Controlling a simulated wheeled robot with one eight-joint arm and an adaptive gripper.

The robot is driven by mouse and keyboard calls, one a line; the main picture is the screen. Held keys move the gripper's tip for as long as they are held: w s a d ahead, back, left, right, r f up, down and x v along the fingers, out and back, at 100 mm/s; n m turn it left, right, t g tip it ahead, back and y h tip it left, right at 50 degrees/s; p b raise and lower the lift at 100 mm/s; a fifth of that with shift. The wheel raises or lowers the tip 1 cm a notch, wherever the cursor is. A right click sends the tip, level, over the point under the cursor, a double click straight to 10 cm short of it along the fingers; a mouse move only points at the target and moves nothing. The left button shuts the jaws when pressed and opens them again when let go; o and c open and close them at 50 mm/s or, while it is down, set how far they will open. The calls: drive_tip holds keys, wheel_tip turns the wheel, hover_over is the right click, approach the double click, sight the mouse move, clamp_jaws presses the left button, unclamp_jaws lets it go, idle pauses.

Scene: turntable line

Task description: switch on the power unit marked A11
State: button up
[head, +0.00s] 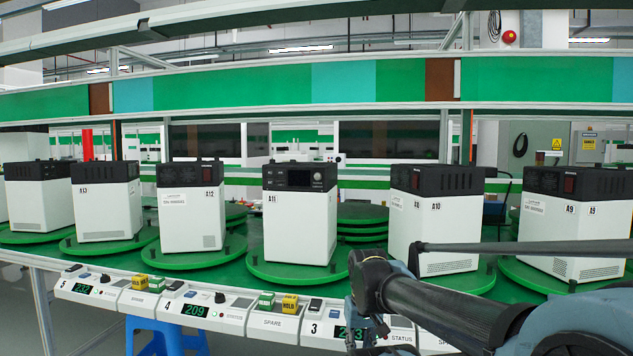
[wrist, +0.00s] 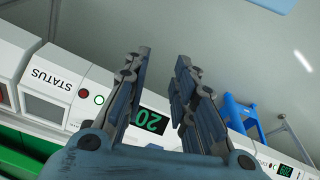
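The power unit marked A11 (head: 290,228) is a white box with a black top band. It stands upright on a round green turntable (head: 262,270) near the middle of the head view. Its band carries a small dark display (head: 299,178) and a knob; I cannot make out a power switch or its position. My gripper (head: 366,334) is low in front of the console, to the right of A11 and apart from it. In the wrist view my gripper (wrist: 163,58) has its two fingers spread with nothing between them. A11 is not visible there.
Similar units A12 (head: 191,220), A13 (head: 105,210), A10 (head: 428,225) and A9 (head: 574,230) stand on neighbouring turntables. A sloped console (head: 275,321) with displays and yellow and green blocks runs along the front. A blue stool (head: 167,338) stands below.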

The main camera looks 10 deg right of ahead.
clamp_jaws()
idle(1.3)
